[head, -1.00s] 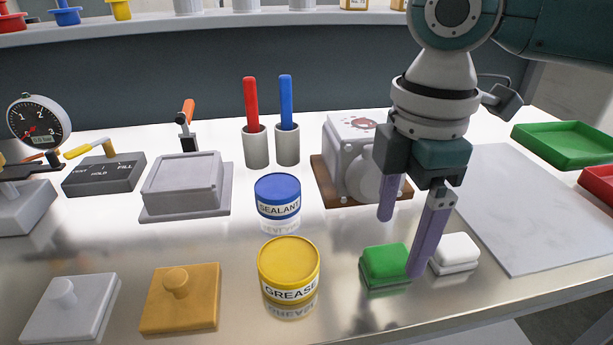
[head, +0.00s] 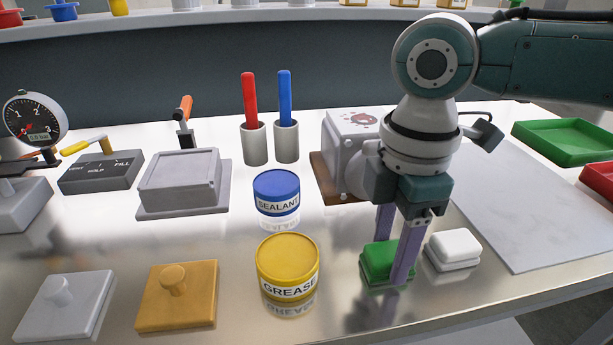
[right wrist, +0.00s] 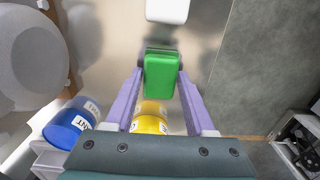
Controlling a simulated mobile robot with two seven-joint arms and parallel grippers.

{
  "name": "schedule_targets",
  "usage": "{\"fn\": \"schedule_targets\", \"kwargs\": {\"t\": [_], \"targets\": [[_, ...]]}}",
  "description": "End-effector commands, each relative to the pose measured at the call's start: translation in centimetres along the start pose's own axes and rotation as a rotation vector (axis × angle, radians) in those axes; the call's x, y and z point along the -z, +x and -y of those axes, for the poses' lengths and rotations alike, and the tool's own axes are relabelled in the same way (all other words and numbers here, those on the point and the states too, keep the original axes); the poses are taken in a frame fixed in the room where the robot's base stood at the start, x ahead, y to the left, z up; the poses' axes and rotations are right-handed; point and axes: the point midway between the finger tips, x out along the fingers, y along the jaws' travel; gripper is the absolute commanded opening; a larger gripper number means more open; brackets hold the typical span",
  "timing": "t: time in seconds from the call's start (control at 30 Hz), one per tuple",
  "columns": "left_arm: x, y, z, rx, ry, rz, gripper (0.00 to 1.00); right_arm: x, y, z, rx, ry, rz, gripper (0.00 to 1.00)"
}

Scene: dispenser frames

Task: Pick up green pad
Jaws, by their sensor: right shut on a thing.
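The green pad (head: 376,262) lies on the shiny metal table, right of the yellow grease tub. My right gripper (head: 392,268) is lowered over it with its purple fingers on either side, shut on the pad. The front finger hides part of the pad in the head view. In the right wrist view the green pad (right wrist: 161,72) sits between the two fingertips (right wrist: 161,76). My left gripper is not in view.
A white pad (head: 453,248) lies close on the right. The yellow grease tub (head: 288,262) and blue sealant tub (head: 277,190) stand to the left. A grey-white housing on a brown base (head: 330,185) stands behind. A pale mat (head: 530,215) and green tray (head: 565,142) are at right.

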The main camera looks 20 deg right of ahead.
Motion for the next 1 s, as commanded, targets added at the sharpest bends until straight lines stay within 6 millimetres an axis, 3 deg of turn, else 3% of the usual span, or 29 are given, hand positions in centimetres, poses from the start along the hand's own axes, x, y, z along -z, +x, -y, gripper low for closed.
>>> {"fn": "schedule_targets", "kwargs": {"t": [0.03, 0.33, 0.73, 0.87, 1.0], "targets": [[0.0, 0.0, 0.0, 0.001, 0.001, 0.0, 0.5, 0.0, 0.0, 0.0, 0.0, 0.0, 0.0, 0.34], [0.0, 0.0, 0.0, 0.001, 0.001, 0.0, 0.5, 0.0, 0.0, 0.0, 0.0, 0.0, 0.0, 0.0], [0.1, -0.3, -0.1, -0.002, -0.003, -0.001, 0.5, 0.0, -1.0, -0.1, -0.002, 0.001, -0.002, 0.0], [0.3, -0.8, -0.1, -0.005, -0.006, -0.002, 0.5, 0.0, -3.0, -0.1, -0.004, 0.0, -0.002, 0.0], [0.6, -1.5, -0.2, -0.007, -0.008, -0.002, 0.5, 0.0, -6.5, -0.1, -0.006, 0.0, -0.001, 0.0]]}}
